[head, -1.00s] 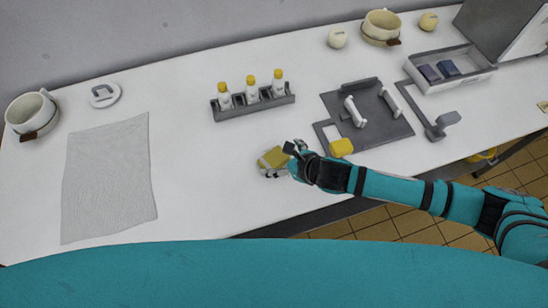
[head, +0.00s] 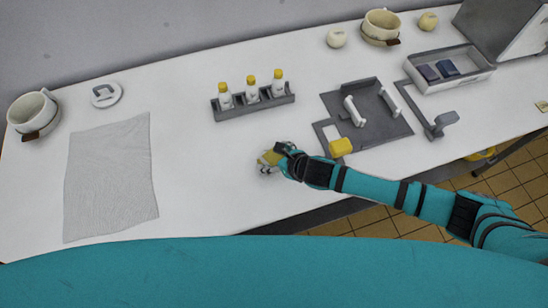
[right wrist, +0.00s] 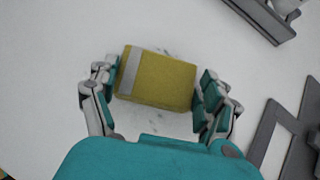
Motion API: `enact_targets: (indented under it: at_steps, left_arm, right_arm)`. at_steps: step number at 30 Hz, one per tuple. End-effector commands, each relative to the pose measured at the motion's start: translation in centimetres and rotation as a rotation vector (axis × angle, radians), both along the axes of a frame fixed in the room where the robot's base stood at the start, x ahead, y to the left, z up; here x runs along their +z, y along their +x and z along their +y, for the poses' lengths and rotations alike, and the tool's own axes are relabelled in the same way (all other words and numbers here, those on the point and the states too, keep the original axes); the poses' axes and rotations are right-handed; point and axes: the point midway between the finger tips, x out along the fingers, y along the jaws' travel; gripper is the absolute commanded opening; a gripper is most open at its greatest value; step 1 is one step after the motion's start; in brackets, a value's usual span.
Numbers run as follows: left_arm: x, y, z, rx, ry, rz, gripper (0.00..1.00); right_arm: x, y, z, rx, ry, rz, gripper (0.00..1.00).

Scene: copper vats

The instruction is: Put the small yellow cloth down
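The small yellow cloth (head: 268,157) is a folded yellow block with a grey stripe near one end. It also shows in the right wrist view (right wrist: 160,80), lying across between the fingers of my right gripper (right wrist: 155,90). The finger pads press close against its two ends, so the gripper looks shut on it. In the head view my right gripper (head: 272,163) is over the front middle of the white worktop (head: 215,185), and partly hides the cloth. I cannot tell whether the cloth touches the worktop. My left gripper is not in view.
A grey cloth (head: 110,180) lies at left. A rack (head: 255,105) with yellow-capped bottles is behind. A grey tray (head: 380,118) and a yellow block (head: 340,147) are to the right. The worktop between grey cloth and gripper is bare.

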Motion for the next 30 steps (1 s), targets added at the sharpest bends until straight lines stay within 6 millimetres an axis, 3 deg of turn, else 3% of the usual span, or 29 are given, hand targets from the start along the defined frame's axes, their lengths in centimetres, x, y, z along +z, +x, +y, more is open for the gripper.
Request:
enact_targets:
  at_steps: [4, 5, 14, 23, 30]
  left_arm:
    - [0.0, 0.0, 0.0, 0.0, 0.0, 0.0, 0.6]
    - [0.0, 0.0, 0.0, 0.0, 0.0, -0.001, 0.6]
    - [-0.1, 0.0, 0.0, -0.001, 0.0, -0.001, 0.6]
    - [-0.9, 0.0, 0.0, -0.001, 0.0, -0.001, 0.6]
    - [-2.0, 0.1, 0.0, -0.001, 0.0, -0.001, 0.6]
  right_arm:
    - [0.0, 0.0, 0.0, -0.001, -0.001, 0.0, 0.49]
    - [0.0, 0.0, 0.0, -0.001, -0.001, 0.0, 0.44]
    - [0.3, 0.1, -0.1, -0.001, -0.001, -0.002, 0.43]
    - [3.5, 0.2, 0.0, 0.002, 0.001, -0.006, 0.43]
    - [3.7, -4.3, -3.3, 0.0, -0.002, 0.002, 0.43]
